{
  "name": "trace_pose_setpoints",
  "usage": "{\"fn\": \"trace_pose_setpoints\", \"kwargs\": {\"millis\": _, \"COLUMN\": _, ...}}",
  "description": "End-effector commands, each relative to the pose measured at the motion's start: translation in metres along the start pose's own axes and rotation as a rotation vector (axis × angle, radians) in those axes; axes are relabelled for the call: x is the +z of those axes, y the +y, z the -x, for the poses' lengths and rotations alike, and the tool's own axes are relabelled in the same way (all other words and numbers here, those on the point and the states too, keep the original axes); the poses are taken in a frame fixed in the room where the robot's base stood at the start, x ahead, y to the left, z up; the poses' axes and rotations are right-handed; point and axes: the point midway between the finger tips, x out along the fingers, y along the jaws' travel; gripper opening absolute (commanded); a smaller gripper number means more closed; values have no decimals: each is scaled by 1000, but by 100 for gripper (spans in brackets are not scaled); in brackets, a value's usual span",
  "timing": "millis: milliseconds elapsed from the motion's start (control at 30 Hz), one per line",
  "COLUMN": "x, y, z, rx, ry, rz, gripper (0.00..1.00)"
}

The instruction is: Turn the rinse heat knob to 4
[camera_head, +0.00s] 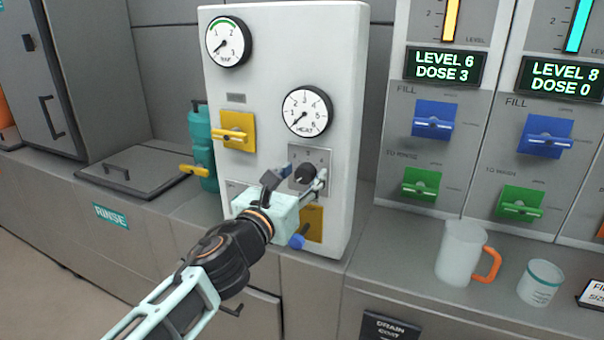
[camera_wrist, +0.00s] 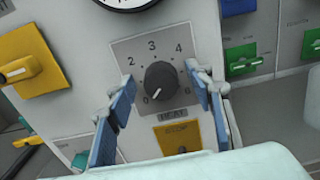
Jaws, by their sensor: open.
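The rinse heat knob (camera_wrist: 161,80) is a round black knob on a grey plate (camera_wrist: 124,50) marked with numbers, with a HEAT label below it. Its white mark points down and slightly left, near the 0. In the head view the knob (camera_head: 305,173) sits on the white panel below the heat gauge (camera_head: 307,111), whose needle points to the lower left. My gripper (camera_wrist: 160,84) is open, with one blue-padded finger on each side of the knob and visible gaps to it. In the head view my gripper (camera_head: 297,180) reaches the panel from the lower left.
Yellow levers (camera_head: 233,131) and (camera_head: 312,222) sit left of and below the knob. A temperature gauge (camera_head: 228,42) is above. A teal bottle (camera_head: 203,150) stands left of the panel. A pitcher (camera_head: 460,253) and a cup (camera_head: 540,282) stand on the counter at right.

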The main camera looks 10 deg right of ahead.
Motion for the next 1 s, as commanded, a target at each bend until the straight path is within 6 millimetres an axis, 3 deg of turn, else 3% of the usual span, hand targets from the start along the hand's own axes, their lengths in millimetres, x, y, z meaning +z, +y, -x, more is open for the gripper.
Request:
{"fn": "trace_pose_setpoints", "kwargs": {"millis": 300, "x": 0, "y": -1, "z": 0, "rx": 0, "ry": 0, "rz": 0, "gripper": 48}}
{"fn": "trace_pose_setpoints", "kwargs": {"millis": 700, "x": 0, "y": -1, "z": 0, "rx": 0, "ry": 0, "rz": 0, "gripper": 6}}
{"fn": "trace_pose_setpoints", "kwargs": {"millis": 1000, "x": 1, "y": -1, "z": 0, "rx": 0, "ry": 0, "rz": -46, "gripper": 6}}
